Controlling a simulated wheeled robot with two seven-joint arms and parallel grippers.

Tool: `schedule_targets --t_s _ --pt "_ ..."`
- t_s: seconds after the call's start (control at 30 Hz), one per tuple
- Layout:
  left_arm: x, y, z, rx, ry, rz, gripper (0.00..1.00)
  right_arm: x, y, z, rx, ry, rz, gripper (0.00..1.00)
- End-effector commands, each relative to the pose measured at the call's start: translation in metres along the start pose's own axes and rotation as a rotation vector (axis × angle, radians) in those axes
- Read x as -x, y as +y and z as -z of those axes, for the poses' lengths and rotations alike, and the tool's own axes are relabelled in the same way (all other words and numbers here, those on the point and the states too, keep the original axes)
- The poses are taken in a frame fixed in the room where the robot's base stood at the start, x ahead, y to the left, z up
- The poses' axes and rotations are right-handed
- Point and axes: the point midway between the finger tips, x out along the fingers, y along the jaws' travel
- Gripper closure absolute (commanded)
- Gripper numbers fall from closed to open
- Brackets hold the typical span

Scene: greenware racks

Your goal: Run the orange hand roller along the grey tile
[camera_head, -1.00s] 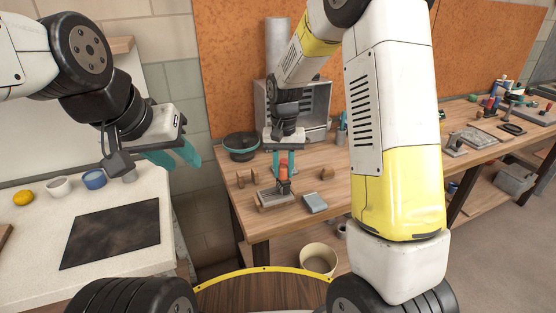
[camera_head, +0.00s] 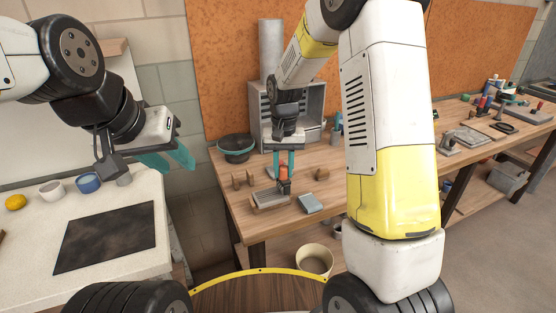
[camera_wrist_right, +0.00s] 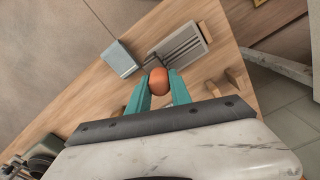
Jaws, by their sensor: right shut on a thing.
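The orange hand roller (camera_head: 284,173) is upright between the fingers of my right gripper (camera_head: 284,165). Its rounded orange top (camera_wrist_right: 158,80) shows in the right wrist view, between the teal fingertips (camera_wrist_right: 158,93). My right gripper is shut on it. A grey tile (camera_head: 265,198) with darker lengthwise stripes lies on a wooden base, and it also shows in the right wrist view (camera_wrist_right: 183,46). The roller's dark lower end is at the tile's right end; I cannot tell whether they touch. My left gripper (camera_head: 168,160) is open and empty above the pale counter's right end.
A blue-grey block (camera_head: 311,203) lies right of the tile. Small wooden supports (camera_head: 243,179) stand behind it at left. A teal-rimmed dark bowl (camera_head: 236,148) and a grey metal box (camera_head: 305,105) stand further back. The bench's front edge is close to the tile.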

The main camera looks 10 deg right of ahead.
Motion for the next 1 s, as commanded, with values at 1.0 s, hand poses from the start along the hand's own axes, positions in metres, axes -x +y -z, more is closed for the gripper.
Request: schedule_targets --t_s 1.0 --pt "0.0 0.0 0.0 0.0 0.0 0.0 0.64 0.07 0.0 0.0 0.001 -0.001 0.0 1.0"
